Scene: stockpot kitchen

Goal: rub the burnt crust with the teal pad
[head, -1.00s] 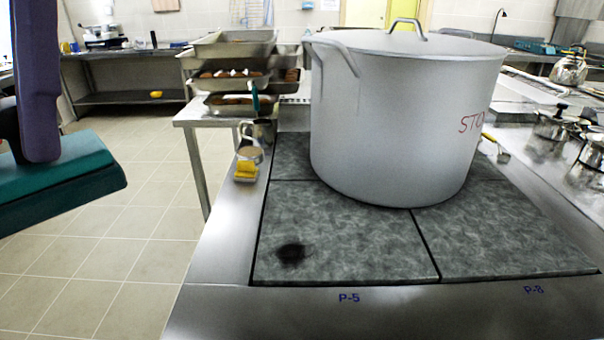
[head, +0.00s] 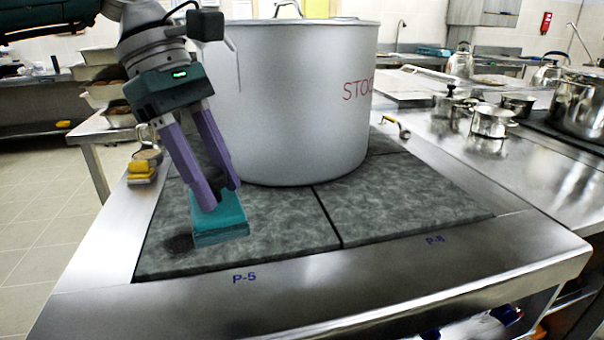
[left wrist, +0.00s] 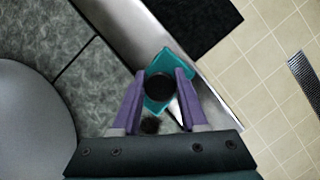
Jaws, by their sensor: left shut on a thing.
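The teal pad (head: 221,231) has a dark round knob on top. My left gripper (head: 222,196) is shut on this knob, with a purple finger on each side. The pad is low over the P-5 plate (head: 290,235); I cannot tell whether it touches the plate. The burnt crust (head: 180,243) is a dark smudge just left of the pad in the head view. In the left wrist view the teal pad (left wrist: 176,66) sits between the fingers, and the crust (left wrist: 150,125) shows nearer the wrist. My right gripper is not in view.
A large grey stockpot (head: 300,110) stands on the hob behind the pad. A yellow sponge (head: 142,170) and a mug (head: 150,138) are at the hob's left edge. A yellow-handled tool (head: 396,127) lies right of the pot. The front of the plates is clear.

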